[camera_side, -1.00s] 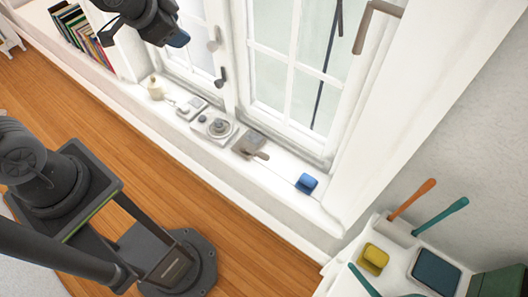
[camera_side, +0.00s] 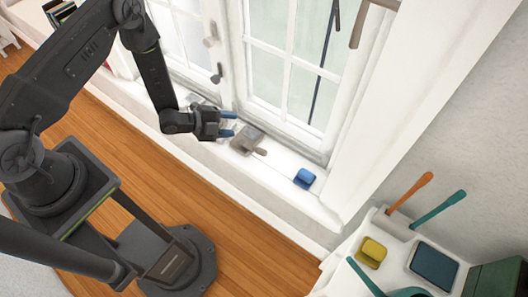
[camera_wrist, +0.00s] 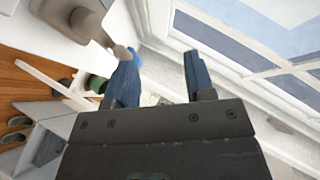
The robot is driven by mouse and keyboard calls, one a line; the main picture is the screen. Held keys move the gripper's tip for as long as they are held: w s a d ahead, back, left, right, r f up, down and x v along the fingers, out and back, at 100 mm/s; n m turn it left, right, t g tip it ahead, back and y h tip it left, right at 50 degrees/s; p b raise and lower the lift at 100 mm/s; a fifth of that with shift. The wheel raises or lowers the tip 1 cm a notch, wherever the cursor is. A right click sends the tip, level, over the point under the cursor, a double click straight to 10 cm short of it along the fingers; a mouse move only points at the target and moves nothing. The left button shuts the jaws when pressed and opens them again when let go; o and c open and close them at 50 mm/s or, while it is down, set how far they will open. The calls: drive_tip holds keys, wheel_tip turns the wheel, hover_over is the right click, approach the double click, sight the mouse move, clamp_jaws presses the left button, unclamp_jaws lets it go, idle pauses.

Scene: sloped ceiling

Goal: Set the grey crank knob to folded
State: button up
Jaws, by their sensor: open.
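The grey-brown crank (camera_side: 245,138) sits on the white window sill, with its short arm and knob (camera_side: 260,152) sticking out toward the lower right. Whether a finger touches the knob I cannot tell.
A blue block (camera_side: 303,179) lies on the sill to the right of the crank. The window frame (camera_side: 285,125) stands close behind. A side table at the lower right holds a yellow block (camera_side: 371,253) and a dark blue pad (camera_side: 434,264). My arm hides other sill items.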

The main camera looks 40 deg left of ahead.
sight(260, 153)
drive_tip(key=s+d+f+m+h, duration=0.1)
drive_tip(key=s+d+f+h, duration=0.15)
drive_tip(key=s+f, duration=0.45)
drive_tip(key=shift+t, duration=0.4)
drive_tip(key=x, duration=0.4)
drive_tip(key=r+x, duration=0.1)
drive_tip(key=x, duration=0.8)
drive_tip(key=shift+s+d+r, duration=0.1)
drive_tip(key=shift+d+r, duration=0.15)
drive_tip(key=shift+r, duration=0.05)
drive_tip(key=shift+c, duration=0.2)
